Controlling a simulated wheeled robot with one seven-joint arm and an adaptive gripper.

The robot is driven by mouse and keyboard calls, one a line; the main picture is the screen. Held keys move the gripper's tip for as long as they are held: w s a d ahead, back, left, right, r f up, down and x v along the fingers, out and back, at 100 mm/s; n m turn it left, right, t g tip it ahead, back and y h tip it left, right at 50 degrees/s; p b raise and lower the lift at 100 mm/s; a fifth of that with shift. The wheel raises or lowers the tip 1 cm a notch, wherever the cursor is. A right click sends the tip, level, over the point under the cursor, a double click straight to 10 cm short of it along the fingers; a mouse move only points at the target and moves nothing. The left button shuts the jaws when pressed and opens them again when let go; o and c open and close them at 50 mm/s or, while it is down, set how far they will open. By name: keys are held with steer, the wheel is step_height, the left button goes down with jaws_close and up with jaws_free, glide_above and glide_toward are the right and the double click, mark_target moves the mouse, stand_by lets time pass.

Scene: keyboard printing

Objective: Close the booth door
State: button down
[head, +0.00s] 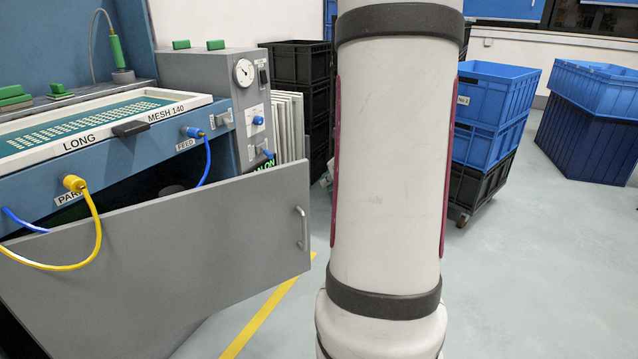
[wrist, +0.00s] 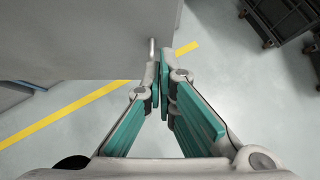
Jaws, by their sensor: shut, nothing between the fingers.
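The booth door (head: 165,265) is a flat grey panel standing open, swung out from the front of the blue printing booth (head: 228,165). Its small bar handle (head: 302,228) is near the free right edge. In the wrist view the door (wrist: 85,40) fills the upper left, and the handle (wrist: 152,48) sticks out at its right edge. My gripper (wrist: 161,62) is shut and empty, with its fingertips close by the handle. I cannot tell whether they touch it. My gripper is not seen in the head view, where my arm stands in the middle.
A yellow hose (head: 97,235) and a blue hose (head: 208,160) hang from the booth front near the door's top edge. Stacked blue crates (head: 495,95) on a wheeled base stand behind to the right. Open floor with a yellow line (head: 265,320) lies right of the door.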

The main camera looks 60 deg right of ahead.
mark_target(301, 188)
steer(key=b+x, duration=0.1)
steer(key=x, duration=0.3)
steer(key=w+r+b+x, duration=0.1)
steer(key=x, duration=0.2)
steer(key=r+b+x, duration=0.1)
steer(key=x, duration=0.3)
steer(key=shift+w+d+f, duration=0.25)
steer(key=shift+w+d, duration=0.15)
steer(key=shift+w, duration=0.15)
